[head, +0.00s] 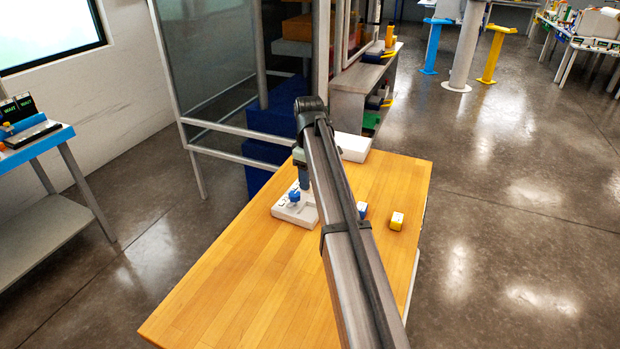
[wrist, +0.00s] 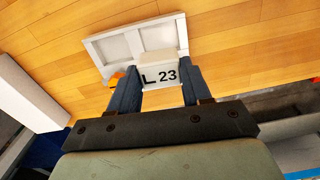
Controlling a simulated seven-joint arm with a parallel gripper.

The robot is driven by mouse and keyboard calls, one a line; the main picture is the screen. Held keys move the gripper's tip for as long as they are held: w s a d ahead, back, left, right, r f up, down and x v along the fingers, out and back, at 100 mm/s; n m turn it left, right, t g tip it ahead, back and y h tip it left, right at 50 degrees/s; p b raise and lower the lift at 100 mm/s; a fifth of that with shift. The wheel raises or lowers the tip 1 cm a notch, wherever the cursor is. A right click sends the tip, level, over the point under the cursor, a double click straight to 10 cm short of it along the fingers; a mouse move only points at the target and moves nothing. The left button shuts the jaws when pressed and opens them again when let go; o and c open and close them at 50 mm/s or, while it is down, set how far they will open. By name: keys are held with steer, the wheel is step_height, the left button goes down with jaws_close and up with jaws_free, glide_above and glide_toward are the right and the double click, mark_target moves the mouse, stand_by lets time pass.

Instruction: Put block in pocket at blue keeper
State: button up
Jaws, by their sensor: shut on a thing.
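My gripper (head: 304,178) is over the white pocketed fixture (head: 283,211) on the wooden table. In the wrist view, its two blue-grey fingers (wrist: 161,92) are shut on a white block (wrist: 160,75) marked "L 23". The fixture (wrist: 92,48) shows just beyond the block, with raised walls and recesses. A blue keeper (head: 294,196) stands at the fixture in the head view; I cannot make it out in the wrist view. An orange part (wrist: 117,78) shows by the left finger. I cannot tell whether the block touches the fixture.
A white box (head: 353,147) stands at the table's back edge. A blue-and-white block (head: 362,210) and a yellow-and-white block (head: 397,221) lie to the right, the first partly behind my arm. The front left of the table (head: 230,300) is clear. A glazed frame stands behind.

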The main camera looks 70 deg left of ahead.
steer(key=shift+f, duration=4.75)
steer(key=o, duration=1.6)
steer(key=shift+c, duration=0.2)
steer(key=shift+r, duration=3.95)
